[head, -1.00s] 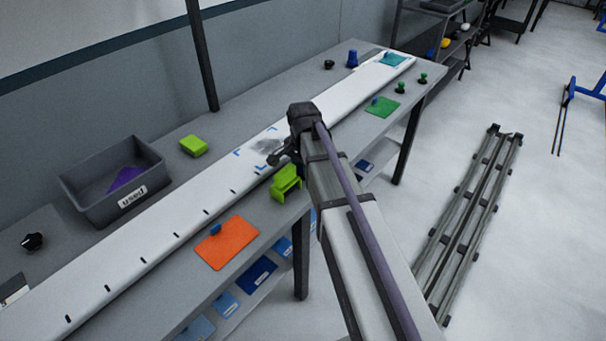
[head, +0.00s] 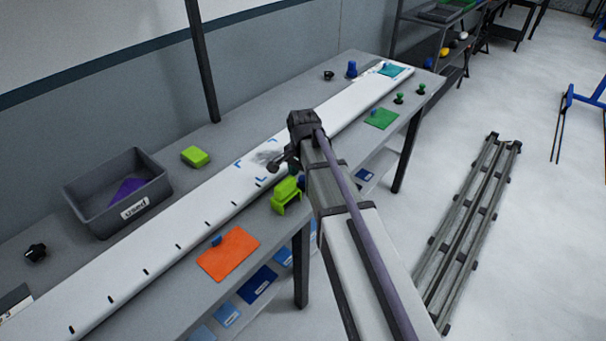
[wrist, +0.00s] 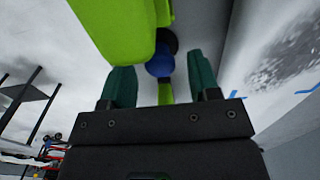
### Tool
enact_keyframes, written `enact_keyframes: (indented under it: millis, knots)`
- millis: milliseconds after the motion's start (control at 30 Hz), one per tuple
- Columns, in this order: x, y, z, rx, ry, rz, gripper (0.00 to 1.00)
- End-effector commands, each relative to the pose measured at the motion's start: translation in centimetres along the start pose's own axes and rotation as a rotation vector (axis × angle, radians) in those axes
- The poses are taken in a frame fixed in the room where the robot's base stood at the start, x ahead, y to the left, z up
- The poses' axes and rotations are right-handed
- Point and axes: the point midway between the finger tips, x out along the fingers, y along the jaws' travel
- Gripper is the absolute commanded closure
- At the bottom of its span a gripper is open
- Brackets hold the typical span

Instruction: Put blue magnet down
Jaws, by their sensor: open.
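The blue magnet (wrist: 160,64) shows in the wrist view as a round blue knob with a dark part behind it, against a lime-green holder (wrist: 115,28). My gripper (wrist: 161,72) is open, with its two teal fingers apart on either side of the magnet; I cannot tell if either touches it. In the head view the lime-green holder (head: 286,194) stands at the table's front edge, with a small blue spot (head: 301,182) at its right side. My arm hides much of the gripper there.
A long white panel (head: 190,228) runs along the table. An orange sheet (head: 228,254) and a green sheet (head: 381,119) lie in front of it. A grey bin (head: 84,207) and a lime-green block (head: 195,156) are behind it. My arm crosses the front edge.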

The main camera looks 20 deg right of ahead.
Motion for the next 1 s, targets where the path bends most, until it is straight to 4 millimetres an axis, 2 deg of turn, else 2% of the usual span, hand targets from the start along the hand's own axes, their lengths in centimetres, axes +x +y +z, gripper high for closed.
enact_keyframes:
  millis: [33, 300, 433, 600, 667, 800, 900, 1000]
  knots:
    - [-2.3, 0.0, 0.0, 0.0, 0.0, 0.0, 0.44]
    - [-9.2, 0.0, 0.0, 0.0, 0.0, 0.0, 0.44]
    - [-10.6, 0.0, 0.0, 0.0, 0.0, 0.0, 0.44]
    - [-10.4, 0.3, 0.4, -0.022, 0.0, 0.0, 0.44]
    - [-10.3, 1.5, 2.2, -0.115, 0.0, 0.0, 0.44]
    - [-10.3, 6.8, 9.3, -0.59, 0.0, 0.0, 0.44]
    - [-10.3, 9.7, 12.9, -0.894, 0.001, 0.0, 0.44]
    - [-10.3, 10.5, 14.0, -1.027, 0.001, 0.0, 0.44]
